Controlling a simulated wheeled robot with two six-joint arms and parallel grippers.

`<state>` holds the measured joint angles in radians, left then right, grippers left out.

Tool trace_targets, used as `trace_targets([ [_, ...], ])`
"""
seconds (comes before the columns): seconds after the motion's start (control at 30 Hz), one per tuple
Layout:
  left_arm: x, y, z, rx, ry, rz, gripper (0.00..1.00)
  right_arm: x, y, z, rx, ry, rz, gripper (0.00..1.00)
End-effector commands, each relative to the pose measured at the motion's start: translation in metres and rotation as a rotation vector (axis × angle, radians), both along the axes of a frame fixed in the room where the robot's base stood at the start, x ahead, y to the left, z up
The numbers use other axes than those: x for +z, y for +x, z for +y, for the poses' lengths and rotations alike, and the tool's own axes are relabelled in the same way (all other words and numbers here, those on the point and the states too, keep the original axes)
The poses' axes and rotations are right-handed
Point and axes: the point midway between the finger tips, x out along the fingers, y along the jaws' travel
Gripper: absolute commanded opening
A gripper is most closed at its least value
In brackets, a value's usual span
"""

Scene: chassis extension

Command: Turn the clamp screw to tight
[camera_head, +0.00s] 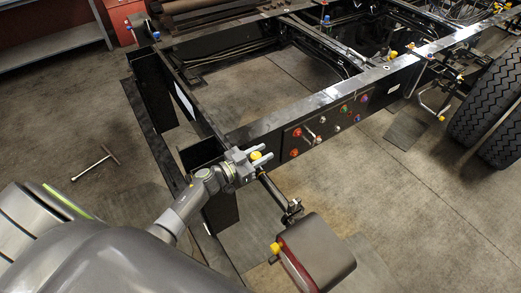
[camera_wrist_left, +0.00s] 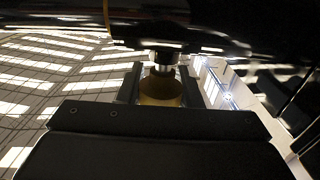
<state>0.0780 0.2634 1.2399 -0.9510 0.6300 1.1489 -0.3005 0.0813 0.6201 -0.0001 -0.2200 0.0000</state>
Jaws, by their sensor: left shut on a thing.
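The clamp screw shows as a yellow knob (camera_head: 256,156) at the near corner of the black chassis frame (camera_head: 290,113). My left gripper (camera_head: 254,157) reaches in from the left and is shut on this knob. In the left wrist view, the amber knob (camera_wrist_left: 160,89) sits between the two dark fingers of the left gripper (camera_wrist_left: 160,86). A metallic shaft (camera_wrist_left: 163,59) runs from the knob up to a dark part above it. How far the screw is turned cannot be told. My right gripper is not in view.
A panel with coloured buttons (camera_head: 325,127) is on the frame side, right of the gripper. Large tyres (camera_head: 490,105) stand at the right. A T-shaped tool (camera_head: 97,163) lies on open floor at left.

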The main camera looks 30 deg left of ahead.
Motion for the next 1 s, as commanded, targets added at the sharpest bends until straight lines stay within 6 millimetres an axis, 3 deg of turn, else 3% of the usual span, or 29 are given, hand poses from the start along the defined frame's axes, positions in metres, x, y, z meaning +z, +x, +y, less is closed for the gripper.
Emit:
trace_targets([
  [0.6,-0.0006,-0.0005,-0.0009,-0.049,0.0,0.001,0.09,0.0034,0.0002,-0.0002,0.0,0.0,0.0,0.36],
  [0.63,-0.0006,-0.0005,-0.0009,-0.049,0.0,0.001,0.33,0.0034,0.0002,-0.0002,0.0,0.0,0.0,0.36],
  [0.77,-0.0006,-0.0005,-0.0009,-0.049,0.0,0.001,0.5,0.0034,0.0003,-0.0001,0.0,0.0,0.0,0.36],
  [0.8,-0.0005,-0.0005,-0.0009,-0.049,0.0,0.001,0.53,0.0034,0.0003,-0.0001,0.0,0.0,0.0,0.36],
  [1.0,-0.0003,-0.0005,-0.001,-0.049,0.0,0.0,0.53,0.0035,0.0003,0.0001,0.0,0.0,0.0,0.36],
])
